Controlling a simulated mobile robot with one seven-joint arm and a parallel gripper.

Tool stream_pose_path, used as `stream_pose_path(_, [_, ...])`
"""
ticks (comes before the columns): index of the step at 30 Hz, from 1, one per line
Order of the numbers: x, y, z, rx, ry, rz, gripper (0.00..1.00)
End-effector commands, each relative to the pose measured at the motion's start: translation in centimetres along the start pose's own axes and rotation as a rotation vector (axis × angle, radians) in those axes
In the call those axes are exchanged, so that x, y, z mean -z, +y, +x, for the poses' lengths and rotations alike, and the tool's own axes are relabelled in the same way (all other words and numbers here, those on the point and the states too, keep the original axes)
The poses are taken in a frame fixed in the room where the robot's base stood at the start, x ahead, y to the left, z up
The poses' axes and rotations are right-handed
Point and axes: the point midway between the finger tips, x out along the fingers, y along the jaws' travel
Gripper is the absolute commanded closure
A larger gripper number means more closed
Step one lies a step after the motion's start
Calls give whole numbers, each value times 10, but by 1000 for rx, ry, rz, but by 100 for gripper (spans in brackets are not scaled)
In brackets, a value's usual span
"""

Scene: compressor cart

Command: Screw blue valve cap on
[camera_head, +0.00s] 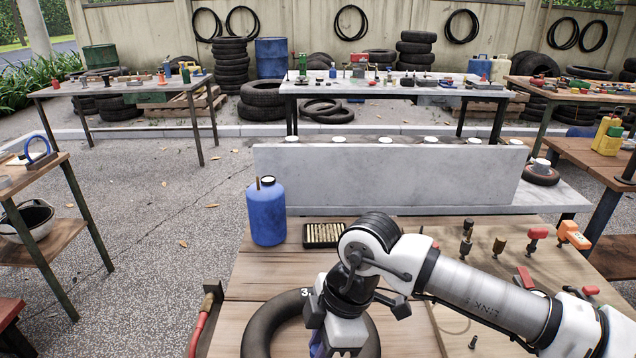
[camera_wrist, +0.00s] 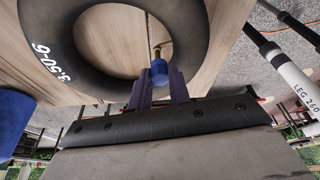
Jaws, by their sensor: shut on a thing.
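The blue valve cap (camera_wrist: 159,71) sits between the fingertips of my gripper (camera_wrist: 160,79) in the wrist view, and the gripper is shut on it. A brass valve stem (camera_wrist: 157,50) shows just beyond the cap, roughly in line with it, inside the ring of the black inner tube (camera_wrist: 92,78). I cannot tell whether the cap touches the stem or is threaded on it. The tube, marked 3.50-6, lies flat on the wooden bench; it also shows in the head view (camera_head: 262,328). There my wrist hides the cap and stem.
A blue bottle (camera_head: 266,212) and a black tray of brass pieces (camera_head: 323,235) stand behind the tube. Valve tools and an orange item (camera_head: 573,235) lie on the right of the bench. A grey upright panel (camera_head: 400,178) closes the back. A red-handled tool (camera_head: 205,318) is at the left edge.

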Motion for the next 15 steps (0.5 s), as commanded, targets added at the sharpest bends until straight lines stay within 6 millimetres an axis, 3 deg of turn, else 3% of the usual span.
stream_pose_path(15, [0, 0, 0, -21, 0, 68, 100])
